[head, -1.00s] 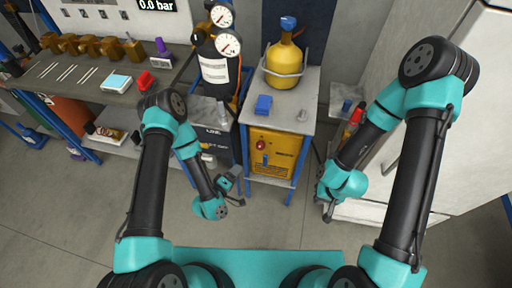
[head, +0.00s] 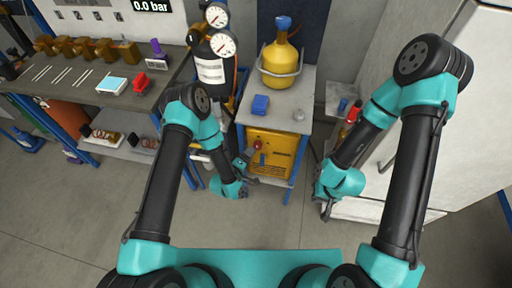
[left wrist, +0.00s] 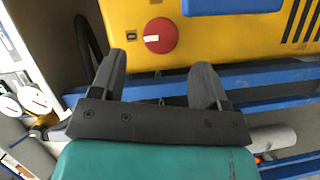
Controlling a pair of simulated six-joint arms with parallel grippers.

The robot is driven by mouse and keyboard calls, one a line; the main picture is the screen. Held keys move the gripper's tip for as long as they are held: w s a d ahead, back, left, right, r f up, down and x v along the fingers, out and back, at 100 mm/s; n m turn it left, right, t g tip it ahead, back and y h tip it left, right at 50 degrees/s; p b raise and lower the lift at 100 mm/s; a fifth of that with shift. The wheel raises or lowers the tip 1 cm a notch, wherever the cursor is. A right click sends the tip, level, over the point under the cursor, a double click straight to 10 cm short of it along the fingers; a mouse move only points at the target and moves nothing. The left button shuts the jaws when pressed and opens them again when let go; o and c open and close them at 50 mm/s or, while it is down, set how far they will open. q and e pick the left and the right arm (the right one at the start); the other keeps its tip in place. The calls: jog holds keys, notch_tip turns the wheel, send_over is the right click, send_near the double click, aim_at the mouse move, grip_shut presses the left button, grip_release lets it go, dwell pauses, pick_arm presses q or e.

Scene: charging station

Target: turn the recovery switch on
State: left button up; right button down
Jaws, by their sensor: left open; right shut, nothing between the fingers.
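The yellow recovery unit (head: 283,148) sits in the blue-framed cart under its grey top. A round red knob (head: 257,145) is on its front. In the left wrist view the knob (left wrist: 160,36) has a small white mark and sits on the yellow panel (left wrist: 197,35), just beyond the fingertips. My left gripper (left wrist: 160,62) is open and empty, its fingers on either side of the knob's line but apart from it. In the head view the left gripper (head: 247,171) is in front of the unit's lower left. My right gripper (head: 326,211) is shut and empty, right of the cart.
A blue frame bar (left wrist: 270,80) runs below the panel in the left wrist view. The workbench (head: 62,78) is left, a white cabinet (head: 470,110) right.

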aim_at(256, 148)
pick_arm(q)
jog(key=x, duration=0.6)
jog(key=shift+w, duration=0.1)
jog(key=c, duration=0.9)
jog(key=shift+c, duration=0.2)
